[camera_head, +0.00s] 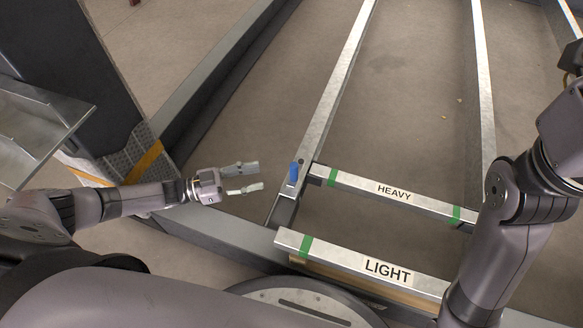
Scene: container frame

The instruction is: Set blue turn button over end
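The blue turn button (294,172) stands on a metal rail (324,115), near the rail's near end. My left gripper (258,177) is to the left of the blue button, its two light grey fingers spread apart and pointing right at it. The gripper is empty, with a visible gap between its fingertips and the button in the picture. My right arm comes up along the right side and runs out at the right edge. Its fingers do not show.
A crossbar labelled HEAVY (393,197) with green bands lies right of the button. A second bar labelled LIGHT (385,270) lies nearer. A grey beam (215,75) runs behind the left gripper. A dark post (70,65) stands at upper left.

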